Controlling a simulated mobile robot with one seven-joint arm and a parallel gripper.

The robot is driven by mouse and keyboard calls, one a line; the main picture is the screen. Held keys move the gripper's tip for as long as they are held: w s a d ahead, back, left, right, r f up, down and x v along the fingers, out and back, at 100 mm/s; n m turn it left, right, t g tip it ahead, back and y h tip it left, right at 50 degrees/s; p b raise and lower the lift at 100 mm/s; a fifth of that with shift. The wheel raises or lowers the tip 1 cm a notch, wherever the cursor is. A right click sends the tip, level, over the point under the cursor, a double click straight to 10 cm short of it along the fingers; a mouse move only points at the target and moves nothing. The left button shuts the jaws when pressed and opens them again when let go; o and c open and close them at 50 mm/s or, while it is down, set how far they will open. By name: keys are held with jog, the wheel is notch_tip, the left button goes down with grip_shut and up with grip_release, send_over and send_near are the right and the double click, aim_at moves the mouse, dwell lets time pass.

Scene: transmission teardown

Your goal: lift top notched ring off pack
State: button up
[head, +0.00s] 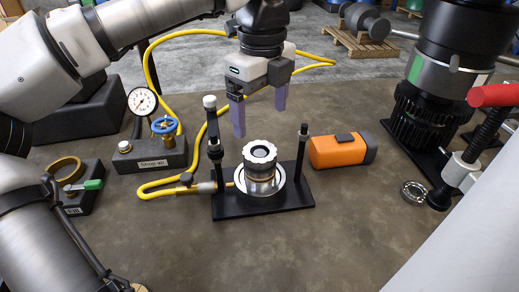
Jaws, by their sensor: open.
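The pack (261,180) is a metal cylinder seated upright in a black fixture (290,199) in the middle of the bench. A white ring with a notched outer edge (259,151) lies on its top, with a dark centre hole. My gripper (260,112) has two purple fingers spread apart. It hangs above the pack with nothing between the fingers. The fingertips appear higher than the ring and apart from it.
Upright posts (212,130) and (301,146) flank the pack. A yellow hose (160,193) runs to the fixture from the shop-air block (150,158). The front bench is clear.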

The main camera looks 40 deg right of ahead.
aim_at(260, 153)
jog(key=f, duration=0.2)
jog(key=f+p, duration=0.1)
jog(key=f, duration=0.2)
jog(key=f+p, duration=0.1)
jog(key=f, duration=0.2)
jog(key=shift+w+f, duration=0.15)
jog(key=shift+w, duration=0.1)
jog(key=shift+c, duration=0.5)
jog(key=c, duration=1.1)
